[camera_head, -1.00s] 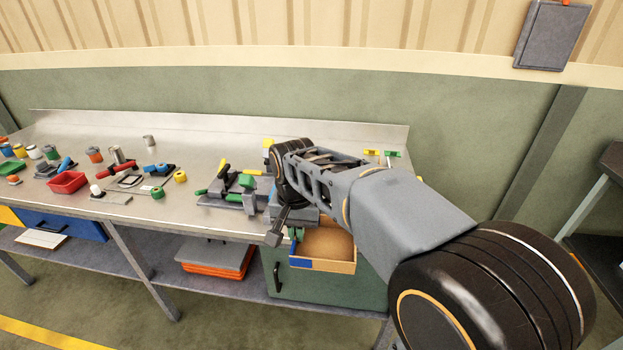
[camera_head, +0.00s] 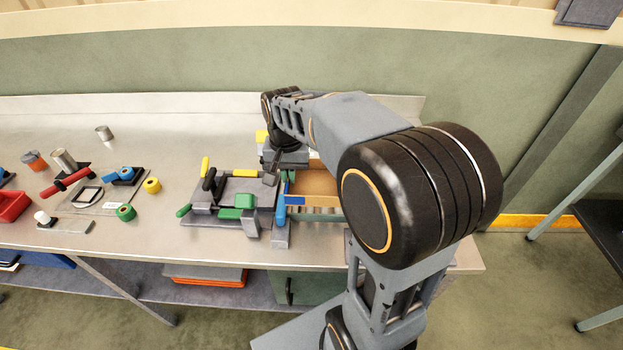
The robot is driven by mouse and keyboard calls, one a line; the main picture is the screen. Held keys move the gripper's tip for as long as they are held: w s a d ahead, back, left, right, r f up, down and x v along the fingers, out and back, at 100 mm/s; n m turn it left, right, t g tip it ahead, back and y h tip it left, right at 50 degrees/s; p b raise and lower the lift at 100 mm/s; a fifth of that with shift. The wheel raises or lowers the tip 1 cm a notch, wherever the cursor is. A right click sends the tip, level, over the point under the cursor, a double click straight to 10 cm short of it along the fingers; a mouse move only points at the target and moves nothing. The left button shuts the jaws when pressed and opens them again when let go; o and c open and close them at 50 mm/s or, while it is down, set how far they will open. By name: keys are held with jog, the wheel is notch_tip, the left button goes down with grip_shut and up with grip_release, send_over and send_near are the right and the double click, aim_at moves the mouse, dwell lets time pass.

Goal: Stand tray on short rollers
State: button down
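A shallow tray with a tan inside and a blue-and-tan front rim (camera_head: 312,201) is at the right part of the bench, partly hidden behind my arm. My gripper (camera_head: 283,184) is at the tray's left wall and appears shut on it; the fingertips are small and partly hidden. Pale metal rollers (camera_head: 318,213) show just in front of and below the tray, mostly covered by it and my arm. I cannot tell whether the tray touches them. The tray looks about level.
A grey fixture with green, yellow and black parts (camera_head: 232,195) stands close left of the tray. Farther left are a red bin (camera_head: 12,205), cans and small coloured parts. Bare bench (camera_head: 165,235) lies along the front edge. A low backsplash (camera_head: 200,107) runs behind.

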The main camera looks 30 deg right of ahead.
aim_at(305, 173)
jog(key=w+d+f, duration=0.1)
jog(key=d+f, duration=0.1)
jog(key=w+d+f, duration=0.1)
jog(key=d, duration=0.1)
jog(key=w+d+f+p, duration=0.1)
jog(key=d+f, duration=0.1)
jog(key=shift+w+f, duration=0.35)
jog(key=shift+w, duration=0.05)
jog(key=shift+w+d+f, duration=0.25)
jog(key=shift+d+f, duration=0.15)
jog(key=shift+f, duration=0.2)
jog(key=f, duration=0.3)
jog(key=shift+w+d, duration=0.15)
jog(key=shift+d, duration=0.15)
jog(key=shift+f, duration=0.4)
jog(key=shift+f, duration=0.15)
